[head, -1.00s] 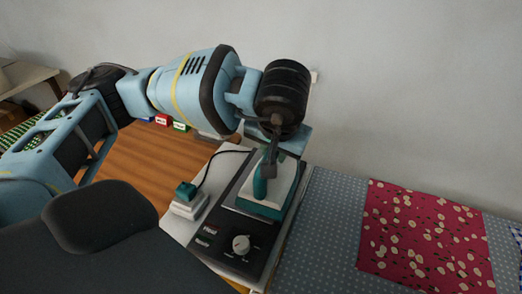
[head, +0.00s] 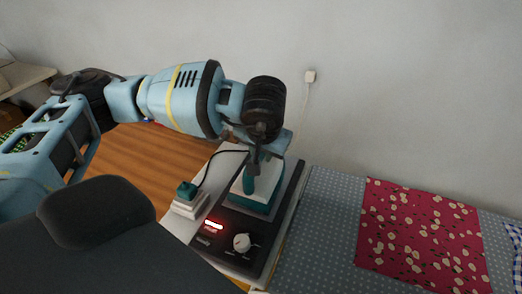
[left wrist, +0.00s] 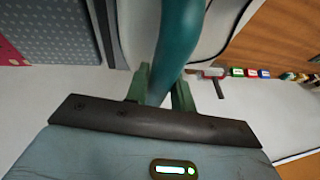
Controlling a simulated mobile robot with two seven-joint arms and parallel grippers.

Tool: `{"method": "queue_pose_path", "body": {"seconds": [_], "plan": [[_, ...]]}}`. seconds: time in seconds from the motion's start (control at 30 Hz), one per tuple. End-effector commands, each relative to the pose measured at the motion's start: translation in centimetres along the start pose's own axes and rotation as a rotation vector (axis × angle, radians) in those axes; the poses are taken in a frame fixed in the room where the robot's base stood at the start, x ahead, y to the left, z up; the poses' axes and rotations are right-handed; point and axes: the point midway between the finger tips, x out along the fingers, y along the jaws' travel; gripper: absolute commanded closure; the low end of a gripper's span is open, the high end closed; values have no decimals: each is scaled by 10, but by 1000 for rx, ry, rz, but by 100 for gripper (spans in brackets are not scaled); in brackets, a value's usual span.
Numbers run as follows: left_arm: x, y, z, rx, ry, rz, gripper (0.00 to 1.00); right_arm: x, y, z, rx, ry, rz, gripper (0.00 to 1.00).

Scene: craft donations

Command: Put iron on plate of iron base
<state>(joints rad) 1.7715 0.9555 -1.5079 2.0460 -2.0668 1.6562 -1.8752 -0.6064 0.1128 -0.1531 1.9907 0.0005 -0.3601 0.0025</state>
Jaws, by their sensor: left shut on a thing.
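The iron (head: 249,202) is white and teal with an upright teal handle. It sits over the black iron base (head: 222,250), towards its back end, and hides most of the plate there. Whether its sole rests flat on the plate is hard to tell. The base has a white knob and a glowing red display at its front. My left gripper (head: 256,168) is shut on the iron's handle from above. In the left wrist view the teal handle (left wrist: 178,50) stands between the fingers (left wrist: 160,88). My right gripper is not in view.
A small white block with a teal top (head: 187,196) stands left of the base, beside a black cord. A dotted grey cloth (head: 325,225) and a red patterned fabric (head: 415,225) lie to the right.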

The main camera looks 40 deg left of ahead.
Motion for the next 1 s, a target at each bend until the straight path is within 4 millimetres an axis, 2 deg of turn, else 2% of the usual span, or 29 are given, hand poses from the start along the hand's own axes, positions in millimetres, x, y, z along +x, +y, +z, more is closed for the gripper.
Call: {"method": "queue_pose_path", "body": {"seconds": [0.47,0.5,0.63,1.0], "plan": [[3,1,0,-2,5,1,100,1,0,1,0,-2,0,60],[4,1,2,0,0,0,72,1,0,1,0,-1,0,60],[4,1,2,0,1,0,55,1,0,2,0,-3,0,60],[-1,0,0,-1,3,0,54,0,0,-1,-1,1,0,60]]}}
